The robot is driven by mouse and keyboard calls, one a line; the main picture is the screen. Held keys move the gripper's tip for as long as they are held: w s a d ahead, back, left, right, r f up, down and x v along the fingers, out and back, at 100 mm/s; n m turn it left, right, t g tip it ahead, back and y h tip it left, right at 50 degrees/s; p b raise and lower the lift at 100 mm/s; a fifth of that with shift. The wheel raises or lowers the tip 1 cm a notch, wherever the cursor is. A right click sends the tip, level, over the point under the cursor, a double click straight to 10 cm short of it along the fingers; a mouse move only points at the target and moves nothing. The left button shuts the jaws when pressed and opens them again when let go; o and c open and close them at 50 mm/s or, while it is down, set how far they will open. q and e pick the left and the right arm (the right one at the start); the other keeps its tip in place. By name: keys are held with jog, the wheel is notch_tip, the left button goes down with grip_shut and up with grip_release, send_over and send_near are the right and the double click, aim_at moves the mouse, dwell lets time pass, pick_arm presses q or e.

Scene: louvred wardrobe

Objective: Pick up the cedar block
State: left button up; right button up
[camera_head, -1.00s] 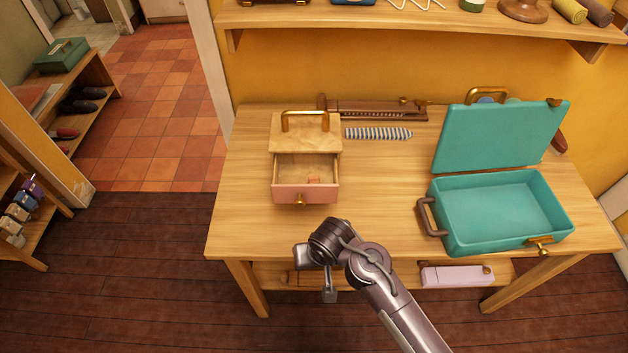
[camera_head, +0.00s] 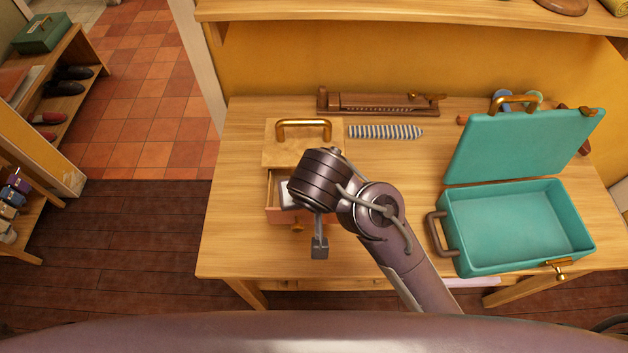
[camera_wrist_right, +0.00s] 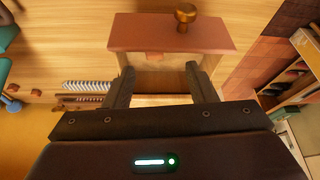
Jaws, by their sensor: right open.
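The cedar block appears to be the small orange-brown piece (camera_wrist_right: 155,56) in the open drawer, close behind its pink front (camera_wrist_right: 172,33) in the right wrist view. In the head view my right arm hides it. The drawer (camera_head: 275,215) belongs to a small wooden box (camera_head: 280,152) with a brass handle on top. My right gripper (camera_wrist_right: 160,73) is open over the drawer, its fingers on either side of the piece and short of it, with nothing between them. In the head view its fingertips are hidden behind the wrist. My left gripper is not in view.
An open teal case (camera_head: 515,230) stands at the table's right. A shelf (camera_head: 400,12) overhangs the back. The table (camera_head: 235,240) is clear left of the box.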

jog(key=shift+w, duration=0.25)
jog(key=x, duration=0.3)
jog(key=shift+d, duration=0.15)
jog(key=x, duration=0.2)
jog(key=p+x, duration=0.1)
jog(key=shift+w+d+f, duration=0.3)
jog(key=shift+w, duration=0.05)
jog(key=shift+w+f, duration=0.15)
jog(key=shift+f, duration=0.3)
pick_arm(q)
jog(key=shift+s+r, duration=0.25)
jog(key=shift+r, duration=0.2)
pick_arm(e)
jog(key=shift+a, duration=0.1)
jog(key=c, duration=1.1)
